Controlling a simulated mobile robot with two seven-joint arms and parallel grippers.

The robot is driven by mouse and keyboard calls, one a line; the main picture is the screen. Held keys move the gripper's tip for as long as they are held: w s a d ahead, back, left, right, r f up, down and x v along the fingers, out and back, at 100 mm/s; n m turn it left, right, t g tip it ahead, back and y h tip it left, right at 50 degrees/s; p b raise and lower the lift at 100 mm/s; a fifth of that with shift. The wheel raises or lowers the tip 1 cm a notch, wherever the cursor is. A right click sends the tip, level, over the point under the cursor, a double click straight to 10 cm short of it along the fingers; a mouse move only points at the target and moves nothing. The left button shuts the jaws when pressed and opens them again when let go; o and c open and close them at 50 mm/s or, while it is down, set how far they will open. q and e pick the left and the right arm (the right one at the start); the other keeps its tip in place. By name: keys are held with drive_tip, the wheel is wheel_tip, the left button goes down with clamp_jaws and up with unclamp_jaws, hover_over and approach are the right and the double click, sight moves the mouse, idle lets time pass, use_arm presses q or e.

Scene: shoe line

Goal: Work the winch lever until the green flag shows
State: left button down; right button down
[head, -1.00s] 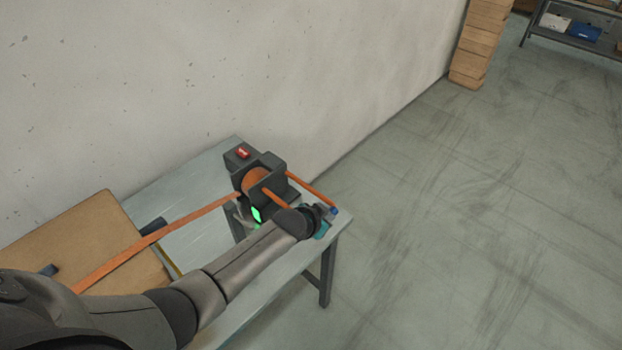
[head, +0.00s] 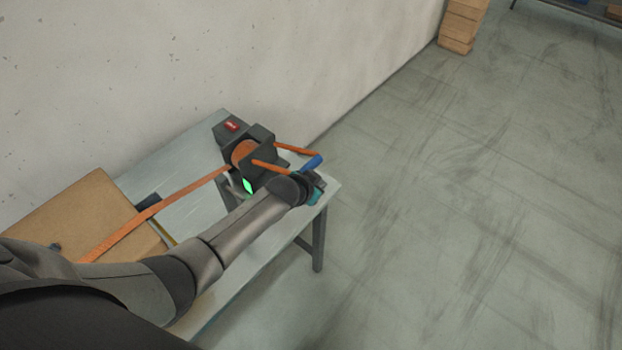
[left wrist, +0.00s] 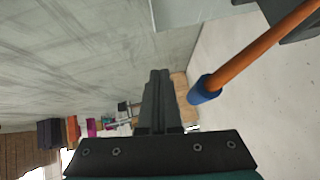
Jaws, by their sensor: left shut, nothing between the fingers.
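The winch (head: 262,141) is a dark grey block with an orange drum (head: 243,152), standing on the bench. Its orange lever (head: 298,149) ends in a blue grip (head: 312,162) pointing right. A bright green patch (head: 248,186) shows low in front of the winch, beside my forearm; I cannot tell what it belongs to. A red patch (head: 232,126) shows on top. My left gripper (head: 317,189) is just below the blue grip, fingertips hidden there. In the left wrist view its fingers (left wrist: 158,76) are shut and empty, with the blue grip (left wrist: 205,90) close beside them.
The grey bench (head: 190,213) stands near the wall. An orange strap (head: 160,210) runs from the drum over a cardboard box (head: 75,212) at left. Open floor lies to the right; stacked boxes (head: 462,25) stand at the back.

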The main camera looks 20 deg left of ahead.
use_arm(q)
drive_tip(key=d+p+v, duration=0.1)
drive_tip(key=p+v, duration=0.1)
drive_tip(key=v, duration=0.8)
drive_tip(key=shift+d+r+p, duration=0.2)
drive_tip(key=shift+r+p, duration=0.15)
drive_tip(key=shift+r, duration=0.1)
drive_tip(key=shift+s, duration=0.1)
idle(0.8)
